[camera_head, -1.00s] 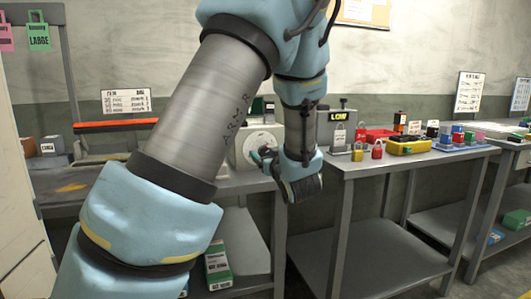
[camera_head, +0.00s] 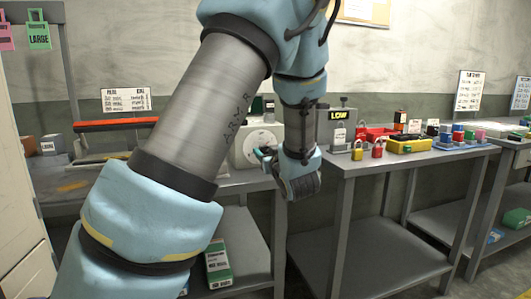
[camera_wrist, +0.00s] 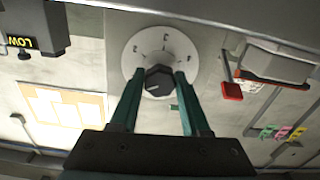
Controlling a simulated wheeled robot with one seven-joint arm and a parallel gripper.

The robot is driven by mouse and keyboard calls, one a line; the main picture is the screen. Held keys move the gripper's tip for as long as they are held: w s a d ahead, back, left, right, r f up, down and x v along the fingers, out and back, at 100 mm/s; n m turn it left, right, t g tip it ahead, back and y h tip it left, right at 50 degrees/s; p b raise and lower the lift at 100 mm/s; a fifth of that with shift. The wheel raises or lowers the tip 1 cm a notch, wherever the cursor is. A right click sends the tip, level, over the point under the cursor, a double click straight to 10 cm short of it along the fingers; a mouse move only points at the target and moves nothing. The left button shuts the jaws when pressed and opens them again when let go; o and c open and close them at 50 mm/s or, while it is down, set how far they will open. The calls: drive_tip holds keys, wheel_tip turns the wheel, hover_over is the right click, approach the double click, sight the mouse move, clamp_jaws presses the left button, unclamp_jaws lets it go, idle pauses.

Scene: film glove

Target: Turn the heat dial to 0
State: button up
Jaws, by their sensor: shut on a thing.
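The heat dial is a round white plate (camera_wrist: 133,50) with dark marks and a black faceted knob (camera_wrist: 158,80) at its middle. In the wrist view my gripper (camera_wrist: 160,85) has its two green fingers on either side of the knob, shut on it. The marks on the plate are too small to read for sure. In the head view the dial plate (camera_head: 262,138) shows on the front of a pale box behind my arm, and my gripper (camera_head: 265,155) reaches to it. The knob is mostly hidden there.
A grey box with a "LOW" sign (camera_head: 338,115) stands right of my wrist. Padlocks (camera_head: 377,149) and a yellow case (camera_head: 405,145) sit on the right bench. A sealer with a red bar (camera_head: 115,125) lies left. A green and white box (camera_head: 218,262) is on the lower shelf.

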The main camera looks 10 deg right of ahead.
drive_tip(key=shift+f+b, duration=0.1)
drive_tip(key=shift+b, duration=0.3)
clamp_jaws()
drive_tip(key=shift+f+n+b, duration=0.15)
drive_tip(key=shift+n+b, duration=0.95)
drive_tip(key=shift+b, duration=0.1)
drive_tip(key=n+b, duration=0.3)
drive_tip(key=b, duration=0.1)
drive_tip(key=shift+f+b, duration=0.1)
drive_tip(key=shift+b, duration=0.25)
drive_tip(key=n+b, duration=0.4)
drive_tip(key=b, duration=0.1)
drive_tip(key=shift+n, duration=0.3)
drive_tip(key=shift+r+n+b, duration=0.25)
drive_tip(key=shift+n+b, duration=0.75)
drive_tip(key=shift+b, duration=0.3)
drive_tip(key=o, duration=1.2)
unclamp_jaws()
drive_tip(key=shift+r, duration=0.1)
